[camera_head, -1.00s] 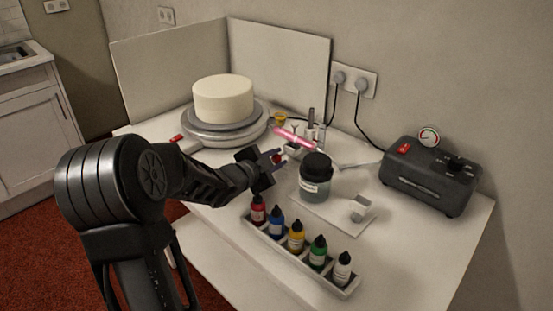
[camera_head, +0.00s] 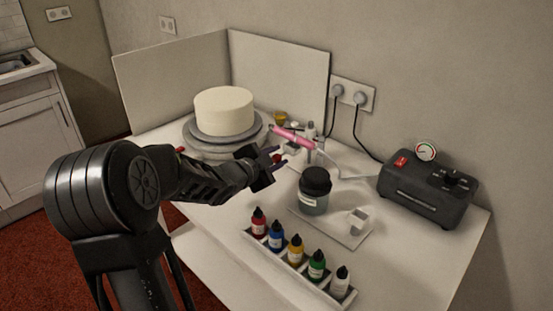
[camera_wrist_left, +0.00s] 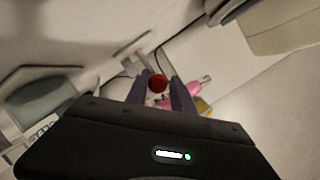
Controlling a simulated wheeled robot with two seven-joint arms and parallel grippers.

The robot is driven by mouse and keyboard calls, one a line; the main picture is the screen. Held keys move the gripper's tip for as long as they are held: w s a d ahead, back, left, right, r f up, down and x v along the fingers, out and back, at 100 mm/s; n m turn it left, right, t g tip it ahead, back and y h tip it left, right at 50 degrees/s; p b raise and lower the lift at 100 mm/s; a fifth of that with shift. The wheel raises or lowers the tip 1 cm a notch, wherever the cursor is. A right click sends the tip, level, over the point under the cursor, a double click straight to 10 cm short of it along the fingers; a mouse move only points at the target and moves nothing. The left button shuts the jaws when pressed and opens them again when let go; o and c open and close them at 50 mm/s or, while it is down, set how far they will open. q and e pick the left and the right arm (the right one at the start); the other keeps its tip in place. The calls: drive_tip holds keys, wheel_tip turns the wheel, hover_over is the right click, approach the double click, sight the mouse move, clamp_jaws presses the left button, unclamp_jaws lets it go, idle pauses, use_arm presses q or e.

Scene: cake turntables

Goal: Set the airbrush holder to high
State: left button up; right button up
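The airbrush holder (camera_head: 311,131) stands at the back of the table, right of the cake, with the pink airbrush (camera_head: 292,137) lying tilted across it. My left gripper (camera_head: 281,157) is in front of the holder, below the airbrush, with its fingers apart. In the left wrist view a round red knob (camera_wrist_left: 157,84) shows between the tips of the left gripper (camera_wrist_left: 161,90); I cannot tell whether they touch it. The pink airbrush (camera_wrist_left: 200,86) shows beyond the right finger. The holder's height setting is too small to read. My right gripper is not in view.
A white cake (camera_head: 223,110) sits on a grey turntable (camera_head: 205,147) left of the gripper. A black-lidded jar (camera_head: 314,198) stands close on the right. Several paint bottles sit in a white rack (camera_head: 290,270) in front. A dark compressor (camera_head: 425,198) is at the right.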

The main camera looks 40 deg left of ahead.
use_arm(q)
drive_tip(key=o, duration=0.4)
drive_tip(key=shift+r, duration=0.1)
drive_tip(key=v, duration=0.6)
drive_tip(key=shift+s+r+p, duration=0.2)
drive_tip(key=shift+s+p, duration=0.1)
drive_tip(key=shift+s, duration=0.05)
drive_tip(key=shift+s+d, duration=0.15)
drive_tip(key=shift+s, duration=0.35)
